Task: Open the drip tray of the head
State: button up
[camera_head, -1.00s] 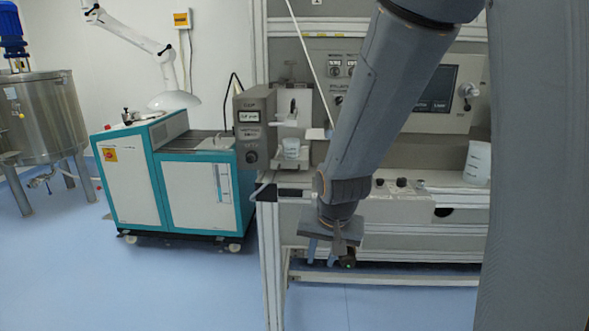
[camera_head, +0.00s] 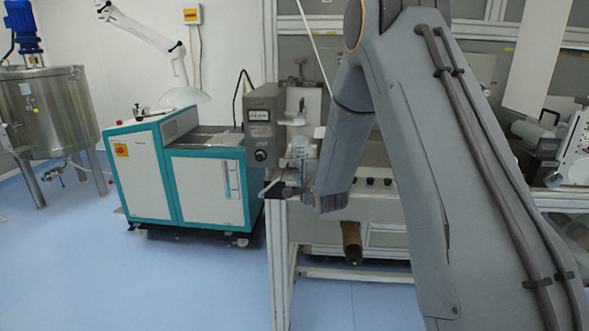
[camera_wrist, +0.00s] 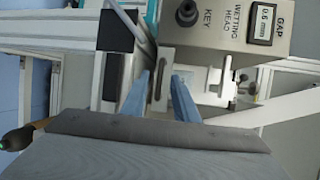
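The wetting head is a grey box (camera_head: 263,128) with a gap display and a knob, at the front left of the machine frame. It shows upside down in the wrist view (camera_wrist: 230,25). Below it is a pale metal plate with a slot (camera_wrist: 162,78), which looks like part of the drip tray; I cannot tell for sure. My gripper (camera_wrist: 160,88) has its two blue fingers apart, one on each side of this plate. Contact cannot be made out.
A teal and white cabinet (camera_head: 205,190) is close on the left, and a steel tank (camera_head: 60,110) stands farther left. Machine frame posts (camera_head: 278,260) are near my gripper. The floor at the front left is clear.

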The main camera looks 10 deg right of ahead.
aim_at(294, 169)
jog(key=shift+w+a+f, duration=0.1)
jog(key=shift+w+f, duration=0.1)
jog(key=shift+w, duration=0.9)
jog(key=shift+w+a+f, duration=0.1)
jog(key=shift+w+f, duration=0.1)
jog(key=shift+w, duration=0.85)
jog(key=shift+c, duration=0.3)
grip_shut()
jog(key=shift+a, duration=0.15)
